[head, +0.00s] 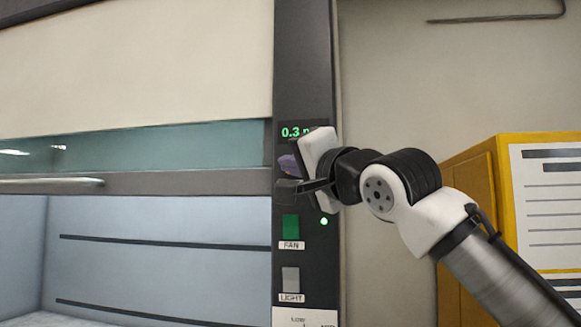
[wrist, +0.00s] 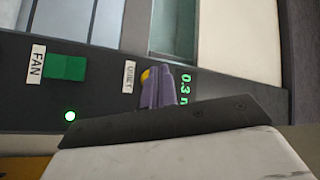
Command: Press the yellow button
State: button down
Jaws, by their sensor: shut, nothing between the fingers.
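The yellow button (wrist: 146,76) shows in the wrist view as a small yellow patch on the dark control panel, beside a small white label. My gripper's purple-grey fingers cover most of it. My gripper (wrist: 158,88) is shut and empty, with its fingertips at the button; I cannot tell whether they touch it. In the head view my gripper (head: 288,164) is at the panel just below the green display, and the button is hidden behind it.
Below my gripper on the panel (head: 305,75) are a green FAN switch (head: 290,227), a grey LIGHT switch (head: 290,280) and a lit green lamp (head: 324,221). A fume hood sash handle (head: 60,182) is at left. A yellow cabinet (head: 468,180) stands at right.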

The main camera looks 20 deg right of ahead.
jog(key=shift+w+d, duration=0.1)
jog(key=shift+w, duration=0.05)
dwell(0.7)
jog(key=shift+w+d, duration=0.15)
jog(key=shift+w, duration=0.1)
jog(key=shift+w+d+p, duration=0.25)
jog(key=shift+w+p, duration=0.05)
jog(key=shift+p, duration=0.1)
dwell(0.6)
dwell(0.3)
jog(key=shift+s+a+b, duration=0.45)
jog(key=shift+s+b, duration=0.05)
jog(key=shift+s, duration=0.15)
